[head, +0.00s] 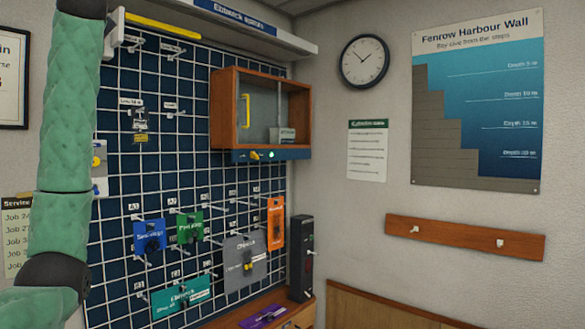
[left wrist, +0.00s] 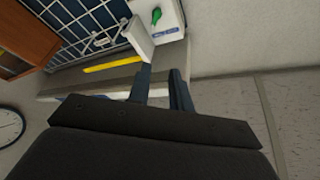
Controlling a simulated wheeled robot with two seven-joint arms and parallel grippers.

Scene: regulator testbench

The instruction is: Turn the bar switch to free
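No legible label in view names the bar switch. A white box (left wrist: 168,22) with a green knob (left wrist: 156,16) and a blue label shows at the top of the left wrist view. A white plate (head: 99,178) with a yellow knob is partly hidden behind my left arm. My left gripper (left wrist: 163,72) has its two dark fingers apart, with nothing seen held, below the white box. My right gripper is out of view.
The wooden cabinet (head: 213,110) juts from the grid board (head: 180,75). A shelf (head: 222,30) with a yellow bar (head: 162,26) runs above. Coloured pouches hang low, and a black upright unit (head: 300,258) stands at right. A clock (head: 363,61) hangs on the wall.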

